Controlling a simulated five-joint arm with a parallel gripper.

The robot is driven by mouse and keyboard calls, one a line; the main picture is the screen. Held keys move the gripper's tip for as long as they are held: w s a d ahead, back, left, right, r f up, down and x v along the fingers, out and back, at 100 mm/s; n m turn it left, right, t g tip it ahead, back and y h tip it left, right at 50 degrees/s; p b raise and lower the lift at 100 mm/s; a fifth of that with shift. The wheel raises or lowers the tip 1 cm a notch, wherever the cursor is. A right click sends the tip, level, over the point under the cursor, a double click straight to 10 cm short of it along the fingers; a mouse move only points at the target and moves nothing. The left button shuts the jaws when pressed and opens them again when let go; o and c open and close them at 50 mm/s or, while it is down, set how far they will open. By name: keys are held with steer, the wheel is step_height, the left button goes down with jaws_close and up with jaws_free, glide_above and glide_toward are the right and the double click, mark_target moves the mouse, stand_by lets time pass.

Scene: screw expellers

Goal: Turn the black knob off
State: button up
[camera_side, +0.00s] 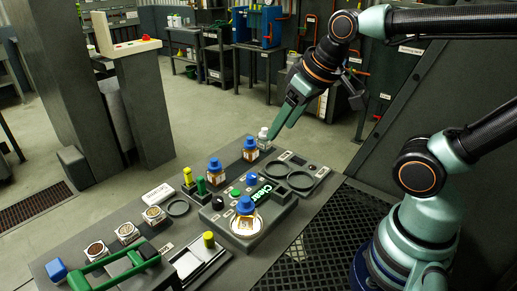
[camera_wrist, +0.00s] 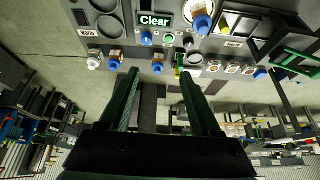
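The black knob (camera_side: 217,202) sits at the left end of a row on the grey control box, beside a green button (camera_side: 236,189) and a blue button (camera_side: 251,179). In the wrist view the knob (camera_wrist: 188,42) is small, right of the green button, and its pointer direction is too small to read. A lit sign reading "Clear" (camera_side: 261,194) is on the same box. My gripper (camera_side: 277,133) is raised near the far end of the bench, well away from the knob. In the wrist view its two fingers (camera_wrist: 157,80) are apart with nothing between them.
Blue-capped bottles (camera_side: 215,171) and a white-capped bottle (camera_side: 263,138) stand along the bench's far edge.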

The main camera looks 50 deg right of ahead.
steer(key=w+a+f+m+g, duration=0.1)
steer(key=w+a+f+g, duration=0.2)
steer(key=w, duration=0.4)
steer(key=m+g, duration=0.1)
steer(key=g, duration=0.2)
glide_above(217, 200)
step_height(217, 200, down, 6)
step_height(217, 200, down, 12)
steer(key=shift+d+r, duration=0.1)
jaws_close()
